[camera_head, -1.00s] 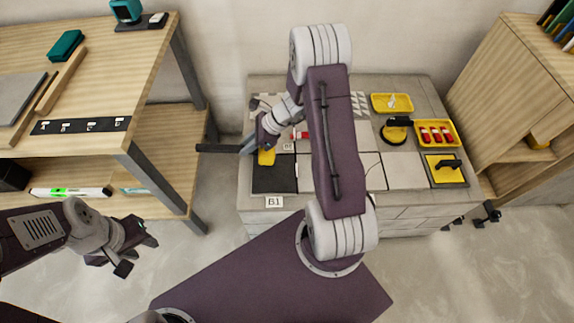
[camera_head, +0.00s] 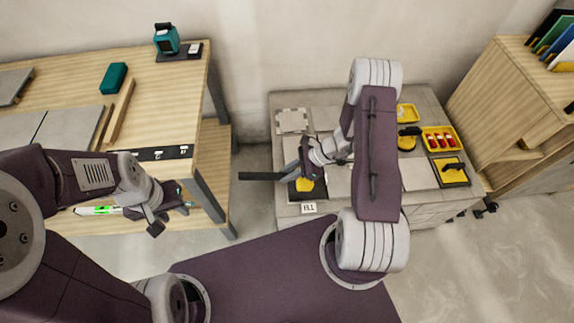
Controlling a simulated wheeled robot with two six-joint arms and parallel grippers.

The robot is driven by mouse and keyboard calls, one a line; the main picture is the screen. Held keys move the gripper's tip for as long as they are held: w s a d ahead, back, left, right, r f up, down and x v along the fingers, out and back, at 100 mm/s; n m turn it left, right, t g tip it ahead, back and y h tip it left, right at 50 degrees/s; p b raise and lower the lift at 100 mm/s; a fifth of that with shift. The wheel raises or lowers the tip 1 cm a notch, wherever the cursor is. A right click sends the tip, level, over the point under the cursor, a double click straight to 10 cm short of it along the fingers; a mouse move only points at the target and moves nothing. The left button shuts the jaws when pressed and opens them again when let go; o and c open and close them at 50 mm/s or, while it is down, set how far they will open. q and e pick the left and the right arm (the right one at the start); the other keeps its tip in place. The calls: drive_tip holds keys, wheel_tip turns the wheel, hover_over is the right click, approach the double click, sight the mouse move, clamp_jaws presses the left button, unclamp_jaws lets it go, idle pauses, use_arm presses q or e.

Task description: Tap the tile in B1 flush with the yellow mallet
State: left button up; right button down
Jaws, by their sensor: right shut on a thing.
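My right gripper (camera_head: 308,160) is shut on the yellow mallet, whose dark handle (camera_head: 258,176) sticks out to the left. The mallet's yellow head (camera_head: 304,184) hangs over the dark tile (camera_head: 318,194) at the near left corner of the work surface, behind the B1 label (camera_head: 309,208). The head and gripper cover most of this tile. I cannot tell whether the head touches it or whether the tile is flush. My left gripper (camera_head: 170,207) is open and empty in front of the wooden bench, away from the tiles.
Pale tiles (camera_head: 415,174) lie to the right, partly hidden by my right arm. The wooden bench (camera_head: 182,105) stands left, a shelf unit (camera_head: 500,100) right.

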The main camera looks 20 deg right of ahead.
drive_tip(key=shift+a+f+b, duration=0.15)
drive_tip(key=shift+f+b, duration=0.4)
wheel_tip(320, 180, down, 8)
drive_tip(key=b, duration=0.6)
drive_tip(key=shift+w+r, duration=0.1)
drive_tip(key=shift+r, duration=0.25)
wheel_tip(320, 180, up, 5)
drive_tip(key=p, duration=0.4)
drive_tip(key=shift+f, duration=0.3)
